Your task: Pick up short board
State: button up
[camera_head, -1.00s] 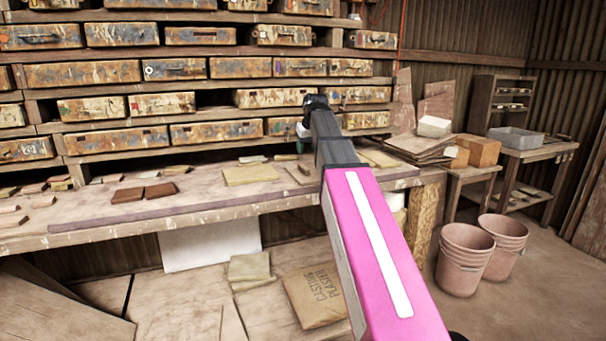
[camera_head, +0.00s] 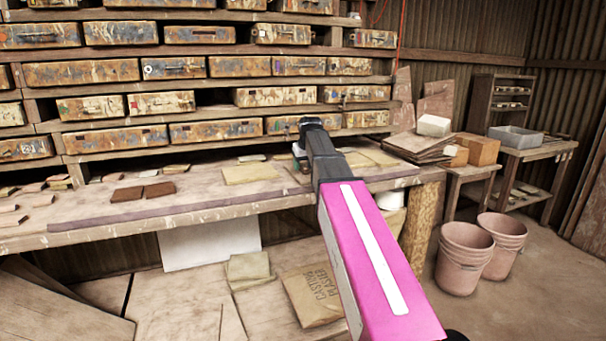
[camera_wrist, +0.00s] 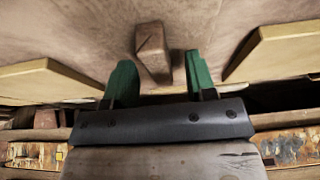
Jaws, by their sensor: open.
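A short brown board (camera_wrist: 152,45) lies on the bench in the wrist view, with one end reaching down between the green fingers. My gripper (camera_wrist: 160,62) is open, with one finger on each side of the board and a gap visible on both sides. In the head view my gripper (camera_head: 300,158) is low over the bench, and my arm and the gripper hide most of the board there. I cannot tell whether the fingers touch the bench top.
Yellowish slabs lie on both sides in the wrist view, left (camera_wrist: 45,80) and right (camera_wrist: 285,48). In the head view, a yellow slab (camera_head: 250,173) and dark red tiles (camera_head: 143,191) lie on the workbench (camera_head: 200,205). Shelves with several worn cases (camera_head: 215,131) stand close behind.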

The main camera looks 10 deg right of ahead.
jog(key=shift+c, duration=0.3)
grip_shut()
